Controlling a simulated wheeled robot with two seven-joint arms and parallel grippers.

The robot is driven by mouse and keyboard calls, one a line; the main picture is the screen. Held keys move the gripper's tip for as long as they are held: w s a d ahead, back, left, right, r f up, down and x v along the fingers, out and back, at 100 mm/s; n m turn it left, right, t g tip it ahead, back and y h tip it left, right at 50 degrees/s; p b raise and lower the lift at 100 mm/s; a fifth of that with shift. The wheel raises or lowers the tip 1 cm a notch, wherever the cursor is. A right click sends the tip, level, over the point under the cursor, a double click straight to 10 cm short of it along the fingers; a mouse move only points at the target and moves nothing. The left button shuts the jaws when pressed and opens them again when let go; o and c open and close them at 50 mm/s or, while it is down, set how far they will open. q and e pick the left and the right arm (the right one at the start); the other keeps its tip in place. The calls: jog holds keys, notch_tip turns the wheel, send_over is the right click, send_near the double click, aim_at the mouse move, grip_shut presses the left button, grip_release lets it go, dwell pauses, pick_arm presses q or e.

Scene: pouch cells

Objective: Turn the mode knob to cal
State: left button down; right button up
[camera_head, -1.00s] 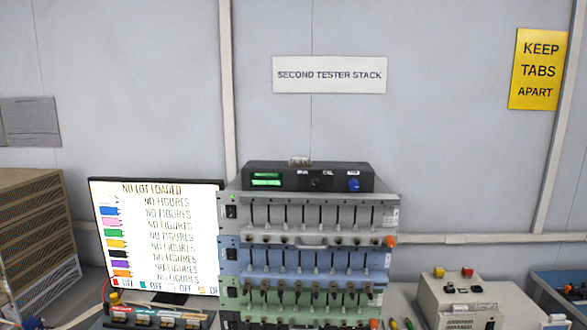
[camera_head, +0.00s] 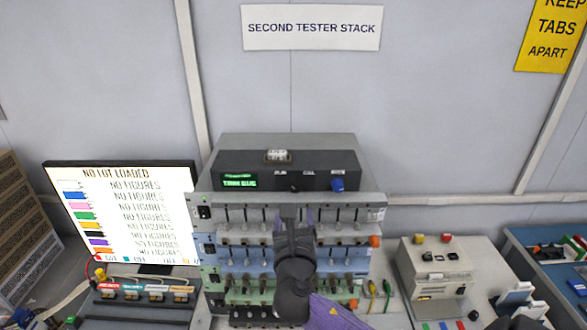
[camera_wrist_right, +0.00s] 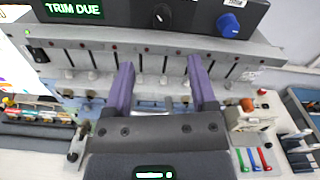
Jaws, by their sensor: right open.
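A black control box (camera_head: 230,165) sits on top of the tester stack. A small black knob (camera_wrist_right: 161,16) with a light pointer mark is on its front, seen in the right wrist view; in the head view it is small and dark. A blue knob (camera_head: 337,184) is to its right and also shows in the right wrist view (camera_wrist_right: 228,25). The green display (camera_wrist_right: 74,9) reads TRIM DUE. My right gripper (camera_wrist_right: 161,66) is open and empty, its purple fingers apart, below the black knob and in front of the stack's top row.
The tester stack's grey top unit (camera_head: 370,200) has a row of slots and levers just under the box. A screen (camera_head: 125,210) stands at left. A beige machine (camera_head: 435,265) and a blue tray (camera_head: 515,240) are at right.

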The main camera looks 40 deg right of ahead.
aim_at(295, 190)
jog(key=x, duration=0.7)
jog(key=shift+w+d+r, duration=0.1)
jog(key=shift+w+d, duration=0.05)
jog(key=shift+d, duration=0.2)
pick_arm(q)
jog(key=shift+s+a+f, duration=0.3)
jog(key=shift+s+a, duration=0.45)
jog(key=shift+s, duration=0.05)
pick_arm(e)
jog(key=shift+w+d+r, duration=0.1)
jog(key=shift+w, duration=0.05)
pick_arm(q)
jog(key=shift+d, duration=0.1)
pick_arm(e)
jog(key=shift+w, duration=0.1)
grip_shut()
